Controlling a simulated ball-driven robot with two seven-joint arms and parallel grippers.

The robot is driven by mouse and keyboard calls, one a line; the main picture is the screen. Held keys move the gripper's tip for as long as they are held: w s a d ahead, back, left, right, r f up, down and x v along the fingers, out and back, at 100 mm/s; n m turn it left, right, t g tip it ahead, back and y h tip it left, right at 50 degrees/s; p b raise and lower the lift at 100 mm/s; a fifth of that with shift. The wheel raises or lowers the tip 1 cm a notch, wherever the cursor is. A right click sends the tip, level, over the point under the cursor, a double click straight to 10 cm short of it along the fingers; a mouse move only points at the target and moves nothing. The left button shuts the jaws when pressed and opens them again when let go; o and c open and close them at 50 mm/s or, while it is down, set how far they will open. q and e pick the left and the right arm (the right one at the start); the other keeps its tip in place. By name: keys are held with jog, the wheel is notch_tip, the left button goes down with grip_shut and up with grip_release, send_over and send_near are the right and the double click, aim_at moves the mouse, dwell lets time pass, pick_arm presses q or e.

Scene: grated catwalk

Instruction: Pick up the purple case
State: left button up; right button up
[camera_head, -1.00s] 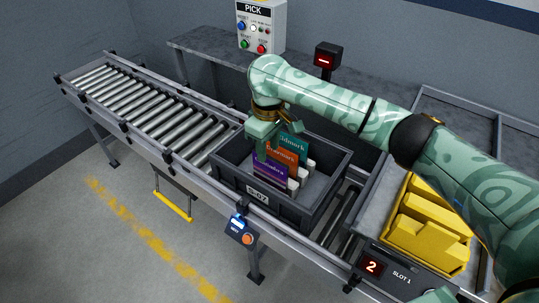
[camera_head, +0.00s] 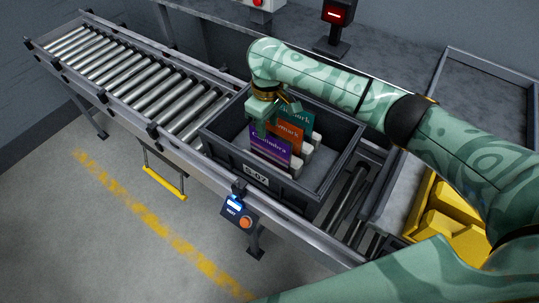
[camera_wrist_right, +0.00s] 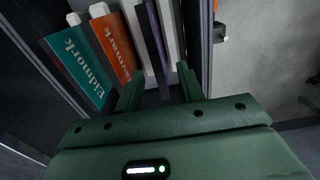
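The purple case (camera_head: 270,151) stands in the dark grey tote labelled S-07 (camera_head: 330,180), in front of an orange case (camera_head: 290,132) and a teal case (camera_head: 300,118). In the right wrist view the purple case (camera_wrist_right: 157,40) shows as a thin edge between pale pieces. My right gripper (camera_head: 262,127) is above the left end of the cases. In the wrist view its two fingers (camera_wrist_right: 158,88) are apart, with the purple edge in line with the gap. Contact cannot be told. My left gripper is not in view.
The tote sits on a roller conveyor (camera_head: 120,75), whose rollers are bare to the left. A button box (camera_head: 239,213) is on the front rail. A yellow bin (camera_head: 445,215) stands at the right. A bench with a red-lit display (camera_head: 338,14) runs behind.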

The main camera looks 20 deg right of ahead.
aim_at(270, 133)
jog(key=f+b, duration=0.2)
jog(key=f, duration=0.1)
jog(key=f+b, duration=0.1)
jog(key=f, duration=0.1)
jog(key=shift+d+f+b, duration=0.25)
jog(key=shift+d+b, duration=0.1)
jog(key=shift+s+r, duration=0.1)
jog(key=shift+r, duration=0.1)
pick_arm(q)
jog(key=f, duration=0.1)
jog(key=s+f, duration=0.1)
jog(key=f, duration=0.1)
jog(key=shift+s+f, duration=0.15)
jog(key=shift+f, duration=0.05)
pick_arm(e)
grip_shut()
